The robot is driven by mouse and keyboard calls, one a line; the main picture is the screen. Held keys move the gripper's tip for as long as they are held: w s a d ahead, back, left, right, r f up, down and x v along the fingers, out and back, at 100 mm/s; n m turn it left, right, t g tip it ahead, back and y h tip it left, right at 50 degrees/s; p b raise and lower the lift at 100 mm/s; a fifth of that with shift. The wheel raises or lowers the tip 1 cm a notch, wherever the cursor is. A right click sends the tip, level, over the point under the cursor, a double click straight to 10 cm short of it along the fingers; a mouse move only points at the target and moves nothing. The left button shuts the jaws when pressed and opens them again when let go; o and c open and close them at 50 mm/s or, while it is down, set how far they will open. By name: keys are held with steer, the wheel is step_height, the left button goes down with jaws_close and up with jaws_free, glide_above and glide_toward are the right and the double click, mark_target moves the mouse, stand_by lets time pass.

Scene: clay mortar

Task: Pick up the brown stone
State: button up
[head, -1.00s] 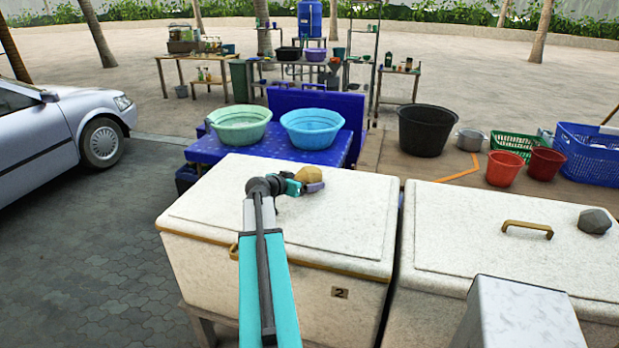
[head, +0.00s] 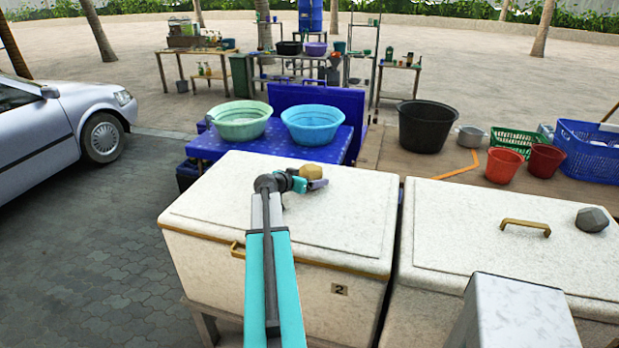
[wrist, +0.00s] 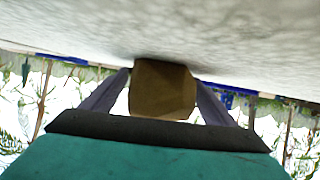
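The brown stone (head: 311,171) is at the upper right of the white chest lid (head: 240,215) marked 2. In the wrist view the brown stone (wrist: 162,90) sits between the two grey fingers of my gripper (wrist: 163,82), with a finger against each side. My gripper (head: 317,180) also shows in the head view, low over the lid and partly in front of the stone. It is shut on the stone. I cannot tell whether the stone still touches the lid.
A second white chest (head: 465,235) stands to the right, with a brass handle (head: 525,227) and a grey stone (head: 592,219) on it. Behind are a green basin (head: 240,120) and a blue basin (head: 313,124) on a blue table. The lid around my gripper is clear.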

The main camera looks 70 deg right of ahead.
mark_target(306, 170)
steer(key=c, duration=1.8)
steer(key=shift+r, duration=0.25)
steer(key=shift+r+b, duration=1.05)
steer(key=shift+r, duration=0.55)
steer(key=s+a+b, duration=0.1)
steer(key=s+a, duration=0.1)
steer(key=s, duration=0.1)
steer(key=s+a+b, duration=0.1)
steer(key=s+a, duration=0.2)
steer(key=s, duration=0.1)
steer(key=s+a+r+b, duration=0.1)
steer(key=s+a+b, duration=0.1)
steer(key=s+a, duration=0.1)
steer(key=shift+s, duration=0.25)
steer(key=shift+s+a+r+b, duration=0.1)
steer(key=shift+s+a+b, duration=0.1)
steer(key=shift+s+a, duration=0.3)
steer(key=shift+s+a+r+b, duration=0.15)
steer(key=shift+s+a, duration=0.15)
steer(key=shift+s, duration=0.3)
